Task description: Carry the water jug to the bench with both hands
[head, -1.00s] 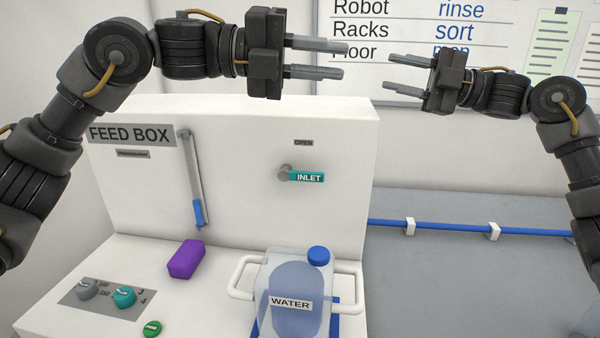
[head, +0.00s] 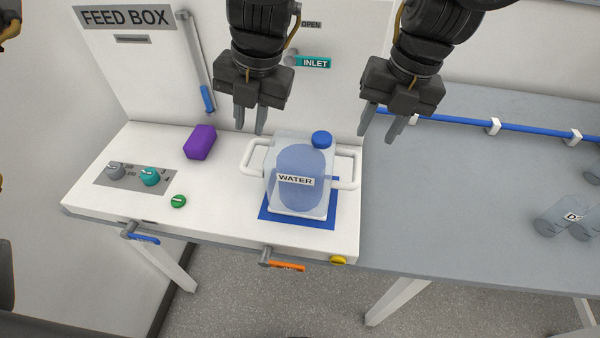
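The water jug (head: 299,196) is clear with a blue cap, a "WATER" label and a white handle on each side. It stands upright on a blue mat (head: 284,218) on the white feed box ledge. My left gripper (head: 250,128) points down just above the jug's left handle, fingers apart and empty. My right gripper (head: 379,131) points down above and to the right of the right handle, fingers apart and empty. Neither appears to touch the jug. The grey bench (head: 450,210) extends to the right of the feed box.
A purple block (head: 200,142), a green button (head: 178,201) and a dial panel (head: 132,180) are left of the jug. A blue pipe (head: 530,130) runs along the back. The bench beside the feed box is clear.

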